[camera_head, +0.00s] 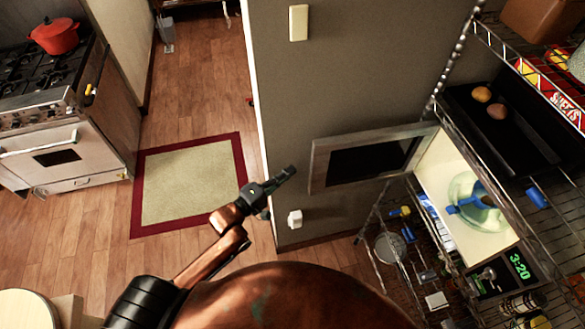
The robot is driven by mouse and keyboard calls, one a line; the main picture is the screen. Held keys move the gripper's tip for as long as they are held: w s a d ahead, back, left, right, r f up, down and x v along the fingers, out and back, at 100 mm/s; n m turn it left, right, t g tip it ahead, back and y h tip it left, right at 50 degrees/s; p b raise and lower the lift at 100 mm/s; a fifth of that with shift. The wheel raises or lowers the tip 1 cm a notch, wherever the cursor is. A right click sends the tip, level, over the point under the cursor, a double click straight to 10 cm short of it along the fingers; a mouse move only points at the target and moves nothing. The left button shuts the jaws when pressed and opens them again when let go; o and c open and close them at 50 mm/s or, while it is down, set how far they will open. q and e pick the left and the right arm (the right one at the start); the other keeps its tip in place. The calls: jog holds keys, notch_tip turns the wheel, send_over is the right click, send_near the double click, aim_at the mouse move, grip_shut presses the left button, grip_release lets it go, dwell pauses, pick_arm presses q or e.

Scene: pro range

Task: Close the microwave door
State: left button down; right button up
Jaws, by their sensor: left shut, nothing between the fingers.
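The microwave (432,170) sits on a wire shelf at the right, with its lit inside showing and a clear round dish (481,212) in it. Its door (320,160), grey-framed with a dark window, stands wide open and sticks out to the left in front of the wall. My left gripper (291,171) is shut and empty. In the picture its tip is just left of the door's free edge, with a small gap between them; the depth between them is hard to tell. My right gripper is not in view.
The wire rack (405,262) under the microwave holds several small items. A grey wall (345,75) stands behind the door. A stove (45,115) with a red pot (54,37) is at the far left. The floor around the rug (187,186) is clear.

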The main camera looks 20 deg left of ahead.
pick_arm(q)
jog(key=x, duration=0.8)
jog(key=shift+w+p, duration=0.2)
jog(key=shift+p, duration=0.1)
jog(key=shift+d, duration=0.15)
